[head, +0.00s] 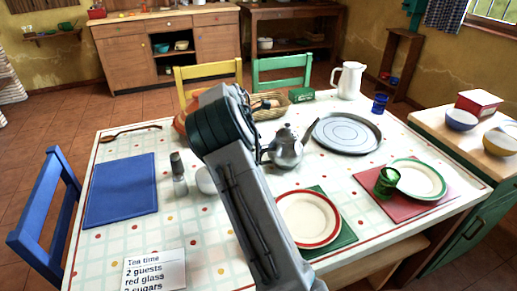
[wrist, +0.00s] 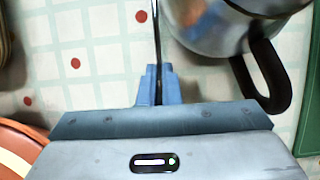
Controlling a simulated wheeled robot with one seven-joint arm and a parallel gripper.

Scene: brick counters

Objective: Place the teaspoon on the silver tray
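My gripper (wrist: 158,85) points down at the tiled tabletop. Its fingers are close together on a thin dark strip (wrist: 157,35), seen edge-on, which looks like the teaspoon's handle. The spoon's bowl cannot be made out. In the head view my arm hides the gripper and the spoon. The silver tray (head: 346,133) is round, flat and empty, at the back right of the table. A silver teapot (head: 285,150) stands between my arm and the tray. In the wrist view the teapot (wrist: 220,30) is right beside the strip, its black handle toward the lower right.
A white jug (head: 349,80) and blue glass (head: 380,103) stand behind the tray. A red-rimmed plate (head: 308,218) and a green glass (head: 387,181) are nearer. A grinder (head: 178,172) stands left of my arm, a basket (head: 270,106) behind. A wooden spoon (head: 128,132) lies far left.

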